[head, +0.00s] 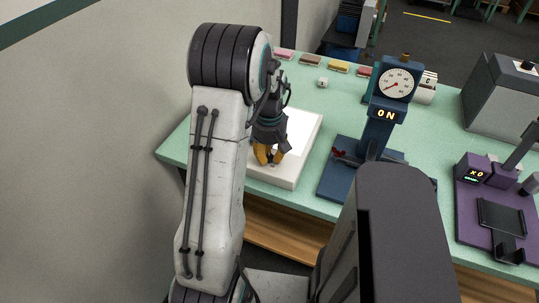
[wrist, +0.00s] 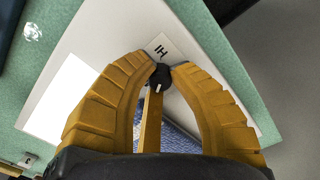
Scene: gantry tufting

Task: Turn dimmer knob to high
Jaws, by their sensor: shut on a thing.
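The dimmer knob (wrist: 159,75) is a small black knob on a white light box (wrist: 98,35), with an "HI" label (wrist: 161,51) beside it in the wrist view. My gripper (wrist: 158,70) has its yellow fingers closed around the knob, one on each side. A light mark shows on the knob's near side. In the head view my gripper (head: 268,158) points down at the near part of the light box (head: 265,175), and the knob is hidden there. The bright panel (head: 297,133) of the box is lit.
A blue dial gauge stand (head: 377,130) reading "ON" stands right of the box. A purple device (head: 480,195) showing "x0" is farther right. Several coloured blocks (head: 339,66) line the back of the green table (head: 316,205). A wall (head: 90,150) is at left.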

